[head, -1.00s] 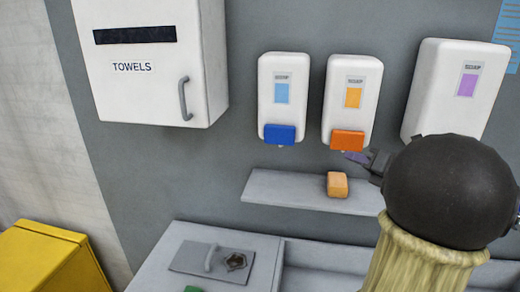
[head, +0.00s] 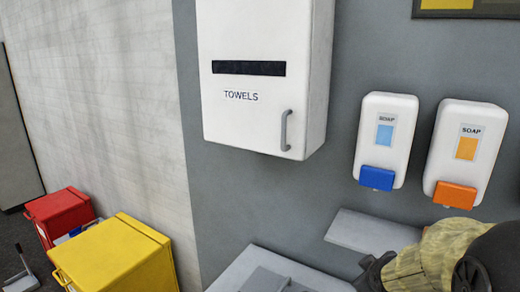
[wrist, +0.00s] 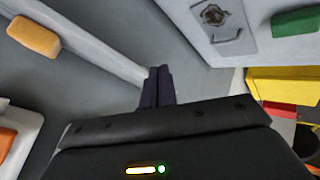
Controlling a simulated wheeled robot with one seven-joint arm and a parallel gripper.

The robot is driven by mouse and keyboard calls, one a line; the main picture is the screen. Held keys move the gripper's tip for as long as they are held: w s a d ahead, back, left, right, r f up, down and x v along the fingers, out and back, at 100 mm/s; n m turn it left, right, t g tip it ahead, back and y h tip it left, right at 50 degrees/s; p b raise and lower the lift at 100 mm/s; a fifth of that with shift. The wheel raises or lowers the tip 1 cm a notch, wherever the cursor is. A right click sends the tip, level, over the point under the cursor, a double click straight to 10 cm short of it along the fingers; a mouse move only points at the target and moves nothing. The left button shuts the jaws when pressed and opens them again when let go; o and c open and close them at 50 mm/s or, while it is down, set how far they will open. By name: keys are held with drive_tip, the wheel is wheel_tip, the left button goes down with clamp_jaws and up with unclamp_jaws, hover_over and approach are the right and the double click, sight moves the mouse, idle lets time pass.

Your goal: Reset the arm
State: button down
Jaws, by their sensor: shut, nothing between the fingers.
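My gripper (wrist: 158,86) shows in the wrist view with its two dark fingers together and nothing between them. In that view it is in front of the grey wall, between the shelf and the counter, apart from both. In the head view my arm is at the lower right, and the fingertips cannot be made out there.
The blue soap dispenser (head: 385,140), orange soap dispenser (head: 465,152) and towel cabinet (head: 265,75) hang on the wall. An orange block (wrist: 34,36) lies on the shelf (head: 370,232). The counter (wrist: 195,35) bears a green item (wrist: 297,20). Yellow (head: 115,258) and red (head: 60,212) bins stand left.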

drive_tip(key=s+a+f+m+g+y, duration=0.2)
drive_tip(key=s+a+f+m+g, duration=0.4)
drive_tip(key=s+a, duration=0.5)
drive_tip(key=shift+s+a+f, duration=0.2)
drive_tip(key=shift+s+f, duration=0.5)
drive_tip(key=shift+s, duration=0.05)
drive_tip(key=shift+w, duration=0.1)
idle(0.5)
